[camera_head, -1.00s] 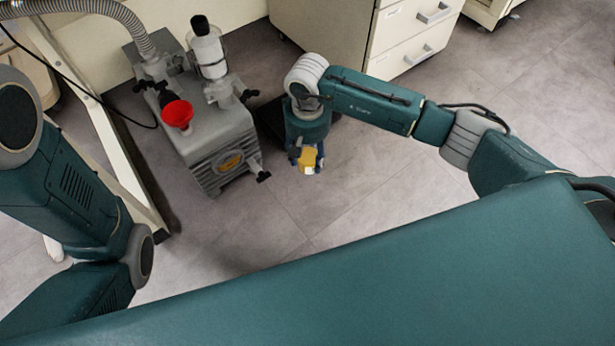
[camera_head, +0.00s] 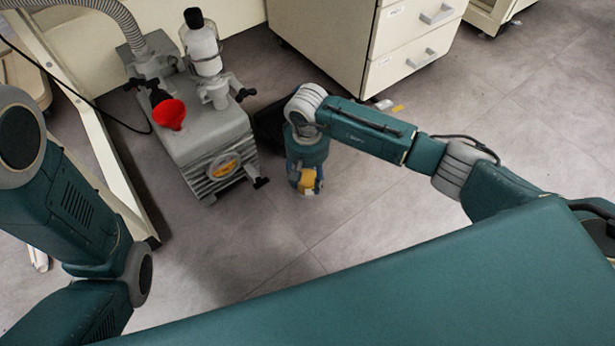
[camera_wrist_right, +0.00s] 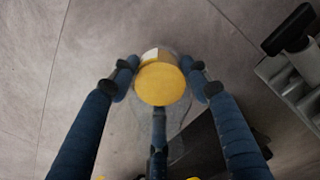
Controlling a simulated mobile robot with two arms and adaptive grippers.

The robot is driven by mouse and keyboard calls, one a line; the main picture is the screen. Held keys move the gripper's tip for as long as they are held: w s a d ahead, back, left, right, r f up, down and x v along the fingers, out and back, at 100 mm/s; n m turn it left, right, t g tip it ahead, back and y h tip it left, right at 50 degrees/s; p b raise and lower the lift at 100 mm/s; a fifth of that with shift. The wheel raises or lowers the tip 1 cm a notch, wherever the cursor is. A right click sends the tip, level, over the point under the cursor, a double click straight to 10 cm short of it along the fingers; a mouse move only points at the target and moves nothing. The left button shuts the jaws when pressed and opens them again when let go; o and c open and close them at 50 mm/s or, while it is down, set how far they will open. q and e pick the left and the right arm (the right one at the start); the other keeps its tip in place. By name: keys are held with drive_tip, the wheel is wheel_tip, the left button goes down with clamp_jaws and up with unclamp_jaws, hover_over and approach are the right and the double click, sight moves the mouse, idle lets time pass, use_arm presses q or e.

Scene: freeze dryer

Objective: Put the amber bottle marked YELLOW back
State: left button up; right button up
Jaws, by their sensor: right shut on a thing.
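My right gripper (camera_head: 306,187) is shut on the amber bottle (camera_head: 307,180), which shows as a small yellow shape between its fingers, held in front and to the right of the grey pump. In the right wrist view the bottle shows a round yellow end (camera_wrist_right: 161,84) and a pale label patch on its side, with the fingers of my right gripper (camera_wrist_right: 160,82) on both sides. The word on the label cannot be read. My left arm is at the left of the head view, but its gripper is out of the picture.
The grey pump (camera_head: 205,140) with a red funnel (camera_head: 169,114) and a black-capped bottle (camera_head: 203,48) stands on the floor. A dark tray (camera_head: 268,124) lies between it and my right wrist. A drawer cabinet (camera_head: 395,65) stands behind.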

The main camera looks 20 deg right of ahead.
drive_tip(key=o, duration=1.4)
wheel_tip(320, 180, up, 12)
drive_tip(key=p, duration=0.7)
drive_tip(key=shift+f, duration=0.25)
drive_tip(key=shift+r, duration=0.35)
